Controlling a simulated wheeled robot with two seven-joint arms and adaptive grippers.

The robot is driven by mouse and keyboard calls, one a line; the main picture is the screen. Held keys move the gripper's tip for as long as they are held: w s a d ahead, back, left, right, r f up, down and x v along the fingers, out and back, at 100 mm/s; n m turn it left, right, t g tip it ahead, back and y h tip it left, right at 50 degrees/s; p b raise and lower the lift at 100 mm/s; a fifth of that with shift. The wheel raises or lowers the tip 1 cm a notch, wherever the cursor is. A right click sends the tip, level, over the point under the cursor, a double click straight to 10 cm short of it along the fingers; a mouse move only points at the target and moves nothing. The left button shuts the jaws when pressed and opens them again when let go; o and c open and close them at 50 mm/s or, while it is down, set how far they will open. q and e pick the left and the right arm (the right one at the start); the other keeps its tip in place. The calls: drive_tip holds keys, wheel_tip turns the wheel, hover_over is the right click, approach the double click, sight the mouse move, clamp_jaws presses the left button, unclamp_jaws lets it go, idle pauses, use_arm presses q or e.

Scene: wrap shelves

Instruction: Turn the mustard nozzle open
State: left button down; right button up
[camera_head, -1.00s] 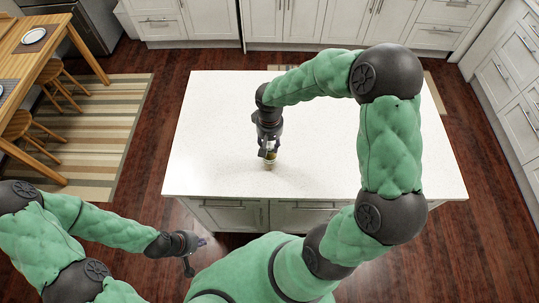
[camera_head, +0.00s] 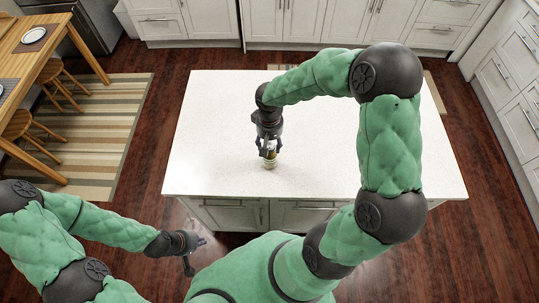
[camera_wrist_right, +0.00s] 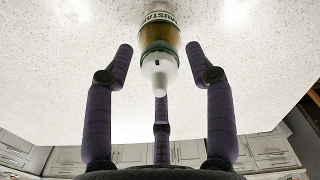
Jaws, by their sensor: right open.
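The mustard bottle (camera_head: 271,161) stands on the white counter, near its front edge. In the right wrist view the bottle (camera_wrist_right: 160,38) shows a mustard-coloured body with a label, and its pale nozzle (camera_wrist_right: 158,72) points toward the palm. My right gripper (camera_head: 268,150) is above and at the top of the bottle. Its fingers (camera_wrist_right: 160,62) are spread on both sides of the nozzle, with gaps visible, and a third finger is behind. My left gripper (camera_head: 197,255) is open and empty, low in front of the counter. Which way the nozzle is turned cannot be told.
The white counter (camera_head: 215,120) is otherwise bare around the bottle. My right arm hides part of its right side. A wooden table (camera_head: 30,60) with stools stands at the far left on a striped rug (camera_head: 105,125). White cabinets line the back and right.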

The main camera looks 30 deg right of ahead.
drive_tip(key=shift+r+p, duration=2.3)
drive_tip(key=shift+r, duration=1.25)
drive_tip(key=shift+f, duration=0.1)
